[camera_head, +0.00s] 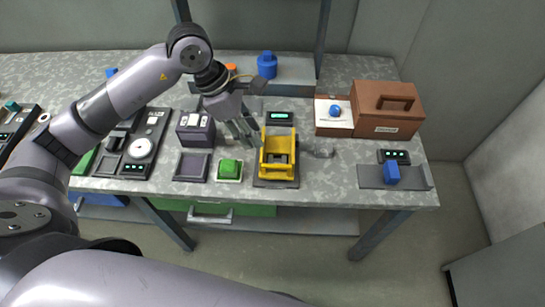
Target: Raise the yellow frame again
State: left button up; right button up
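The yellow frame (277,171) stands on a dark base plate on the worktable, right of the middle of the table. A dark block shows inside it. A small device with a green display (279,118) lies just behind it. My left gripper (249,139) hangs just left of the frame's upper part, pointing down and toward it. Its fingers look parted, with nothing visible between them. I cannot tell whether a fingertip touches the frame. My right gripper is not in the view.
A green button (230,168) is left of the frame, and a small grey piece (319,151) lies to its right. A brown case (388,110) stands at back right. Table posts rise behind.

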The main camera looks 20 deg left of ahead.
aim_at(276, 165)
pick_arm(q)
jog(key=p+x, duration=0.2)
jog(key=x, duration=1)
jog(key=shift+d+f, duration=0.2)
jog(key=shift+f, duration=0.05)
jog(key=shift+c, duration=0.5)
grip_shut()
